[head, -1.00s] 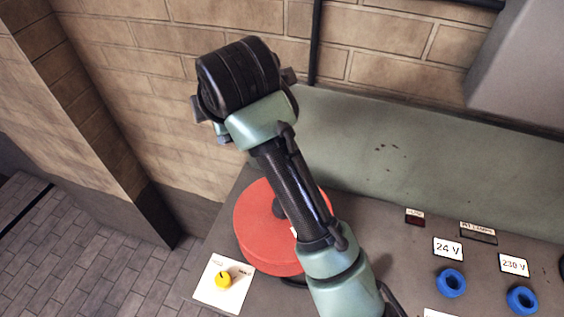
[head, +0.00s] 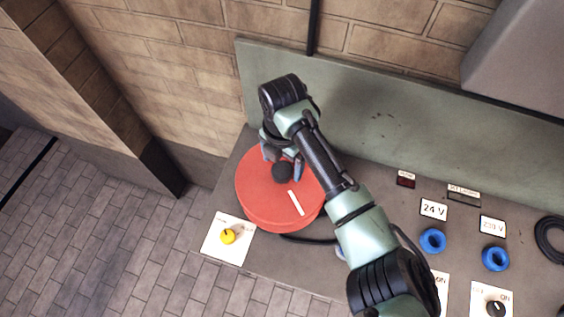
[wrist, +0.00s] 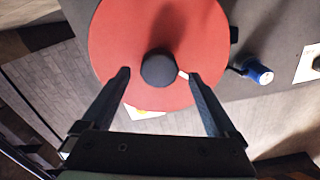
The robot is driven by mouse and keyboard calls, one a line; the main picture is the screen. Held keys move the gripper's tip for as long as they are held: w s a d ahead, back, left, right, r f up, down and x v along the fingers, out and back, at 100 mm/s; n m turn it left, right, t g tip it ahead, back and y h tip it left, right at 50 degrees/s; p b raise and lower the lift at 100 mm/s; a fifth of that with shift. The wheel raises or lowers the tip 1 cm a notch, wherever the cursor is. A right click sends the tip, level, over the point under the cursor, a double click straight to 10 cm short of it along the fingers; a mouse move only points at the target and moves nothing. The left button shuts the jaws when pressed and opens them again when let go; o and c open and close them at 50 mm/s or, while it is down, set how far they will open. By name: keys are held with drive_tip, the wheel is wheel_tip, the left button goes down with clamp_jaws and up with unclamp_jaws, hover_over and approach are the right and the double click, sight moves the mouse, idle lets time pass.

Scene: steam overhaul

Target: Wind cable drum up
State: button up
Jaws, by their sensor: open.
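The red cable drum (head: 260,204) lies flat on the grey bench, with a dark round knob (head: 282,172) at its centre and a white stripe (head: 295,203) on its top. My gripper (head: 283,165) is above the drum at the knob. In the wrist view my gripper (wrist: 160,82) is open, with one finger on each side of the knob (wrist: 159,69) and gaps between. The drum (wrist: 115,40) fills the upper middle there. I cannot tell how far the fingertips are above the drum's face.
A yellow knob (head: 227,236) on a white plate is at the drum's lower left. Blue sockets (head: 432,240) and labels (head: 433,209) are on the bench to the right. A dark cable (head: 305,240) runs from the drum. A green back panel (head: 400,120) stands behind.

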sight(282, 182)
drive_tip(key=shift+f, duration=1.4)
clamp_jaws()
